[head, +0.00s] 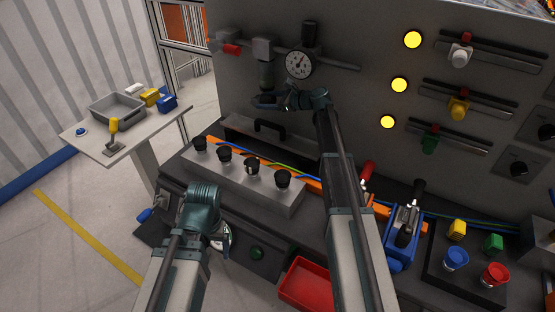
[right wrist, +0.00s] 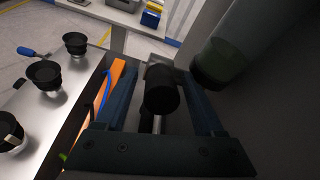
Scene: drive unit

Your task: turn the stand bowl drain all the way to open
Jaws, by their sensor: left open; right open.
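A dark greenish bowl (head: 266,77) hangs under the fittings on the upright panel, left of a round gauge. It also shows at the upper right in the right wrist view (right wrist: 214,65). My right gripper (head: 268,102) is open just below the bowl, fingers pointing left. In the right wrist view a black, knob-like part (right wrist: 161,92) shows between its two blue fingers, not visibly gripped. I cannot tell surely whether this is the bowl drain; the drain is not clear in the head view. My left gripper (head: 214,226) is low at the left, away from the bowl, its fingers mostly hidden.
A row of black knobs (head: 253,166) stands on a grey block below. A black handle (head: 270,126) sits close under my right gripper. The gauge (head: 299,64) and a red-handled valve (head: 230,49) flank the bowl. A side table (head: 130,143) stands at left.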

